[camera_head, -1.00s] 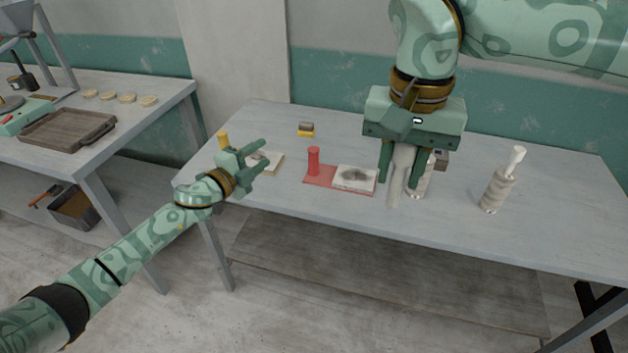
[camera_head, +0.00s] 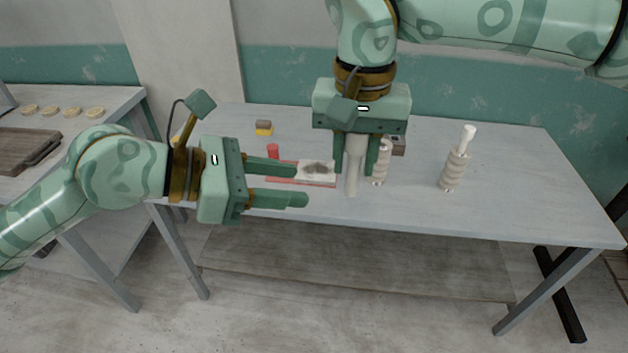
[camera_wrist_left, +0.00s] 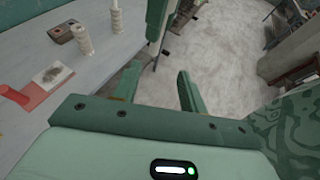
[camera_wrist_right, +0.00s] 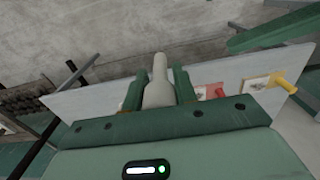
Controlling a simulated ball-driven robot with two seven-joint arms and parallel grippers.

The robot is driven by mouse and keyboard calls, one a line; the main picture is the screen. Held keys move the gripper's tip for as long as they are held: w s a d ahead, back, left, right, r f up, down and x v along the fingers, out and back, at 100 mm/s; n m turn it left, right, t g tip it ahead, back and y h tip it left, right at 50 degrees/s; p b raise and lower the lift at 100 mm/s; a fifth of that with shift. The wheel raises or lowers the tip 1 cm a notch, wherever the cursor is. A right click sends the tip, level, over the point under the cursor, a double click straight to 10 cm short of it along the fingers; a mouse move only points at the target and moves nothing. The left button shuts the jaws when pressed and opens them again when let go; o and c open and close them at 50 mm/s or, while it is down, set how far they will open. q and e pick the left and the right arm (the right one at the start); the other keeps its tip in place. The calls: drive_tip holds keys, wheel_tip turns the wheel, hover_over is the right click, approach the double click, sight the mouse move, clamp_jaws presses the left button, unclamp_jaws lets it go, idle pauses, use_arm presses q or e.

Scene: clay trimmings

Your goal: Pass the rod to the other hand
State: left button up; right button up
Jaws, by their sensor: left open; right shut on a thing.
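The rod (camera_head: 352,182) is pale grey-beige and hangs upright, with its lower end free below the fingers. My right gripper (camera_head: 355,168) is shut on it above the table's front part. In the right wrist view the rod (camera_wrist_right: 158,88) stands between the two fingers, narrowing to a slim end. My left gripper (camera_head: 298,186) is open and empty, pointing right toward the rod, with a gap between its fingertips and the rod. The left wrist view shows its two fingers (camera_wrist_left: 157,85) apart with nothing between them.
On the table (camera_head: 420,215) are a red cylinder (camera_head: 272,151), a white slab with a grey patch (camera_head: 316,171) on a red mat, a yellow-and-grey block (camera_head: 263,128), and a ribbed holder (camera_head: 453,172) with a white stick. Another ribbed holder (camera_head: 381,163) stands behind the right gripper.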

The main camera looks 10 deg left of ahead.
sight(350, 189)
use_arm(q)
drive_tip(key=x, duration=1)
drive_tip(key=shift+w+d, duration=0.15)
drive_tip(key=shift+d, duration=0.15)
clamp_jaws()
use_arm(e)
drive_tip(key=o, duration=1.1)
drive_tip(key=shift+r, duration=0.1)
